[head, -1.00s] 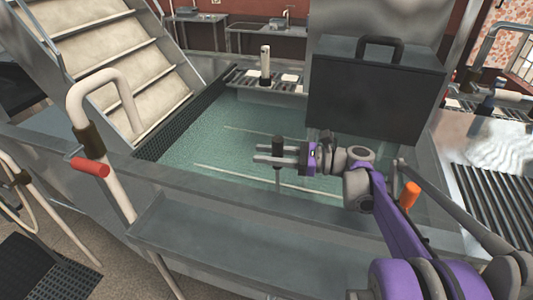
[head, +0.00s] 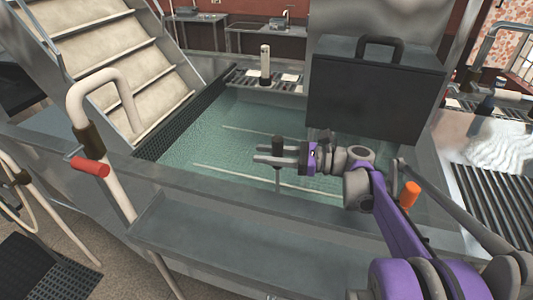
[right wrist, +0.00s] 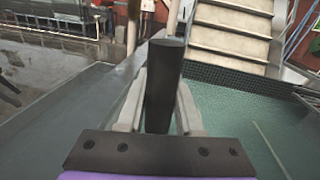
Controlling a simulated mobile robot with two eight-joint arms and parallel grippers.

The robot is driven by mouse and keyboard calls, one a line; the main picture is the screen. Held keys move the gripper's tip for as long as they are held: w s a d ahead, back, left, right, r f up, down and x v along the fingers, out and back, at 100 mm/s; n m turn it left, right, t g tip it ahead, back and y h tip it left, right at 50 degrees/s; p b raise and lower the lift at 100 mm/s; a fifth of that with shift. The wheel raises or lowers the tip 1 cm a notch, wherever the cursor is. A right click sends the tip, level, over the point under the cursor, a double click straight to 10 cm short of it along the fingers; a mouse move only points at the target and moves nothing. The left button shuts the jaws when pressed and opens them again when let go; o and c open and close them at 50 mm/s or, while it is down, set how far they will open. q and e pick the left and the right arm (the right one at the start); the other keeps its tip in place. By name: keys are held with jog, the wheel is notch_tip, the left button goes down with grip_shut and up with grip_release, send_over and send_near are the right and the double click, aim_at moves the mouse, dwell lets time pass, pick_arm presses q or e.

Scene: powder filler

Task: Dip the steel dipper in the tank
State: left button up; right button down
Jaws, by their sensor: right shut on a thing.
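The tank (head: 170,172) is a wide metal basin with green water (head: 225,150) in it. My right gripper (head: 268,155) is over the water near the tank's front wall. It is shut on the dark handle of the steel dipper (head: 277,146), held upright. A thin grey shaft runs down from the handle toward the water. I cannot make out the dipper's lower end. In the right wrist view the dark handle (right wrist: 164,85) stands between the two pale fingers. My left gripper is not in view.
A dark box with a handle (head: 375,95) stands at the tank's back right. A white cylinder (head: 265,62) stands on the rack behind the water. Stairs (head: 125,65) rise at the left. A rail with a red grip (head: 90,166) is at the front left.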

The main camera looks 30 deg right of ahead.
jog(key=shift+r, duration=0.1)
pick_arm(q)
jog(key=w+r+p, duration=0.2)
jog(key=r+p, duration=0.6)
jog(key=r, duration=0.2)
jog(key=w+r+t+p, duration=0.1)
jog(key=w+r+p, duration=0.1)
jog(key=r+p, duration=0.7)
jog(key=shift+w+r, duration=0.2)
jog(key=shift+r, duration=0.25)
pick_arm(e)
notch_tip(320, 180, up, 23)
jog(key=shift+r, duration=0.2)
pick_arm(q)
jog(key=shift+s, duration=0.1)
pick_arm(e)
jog(key=shift+s, duration=0.1)
dwell(0.8)
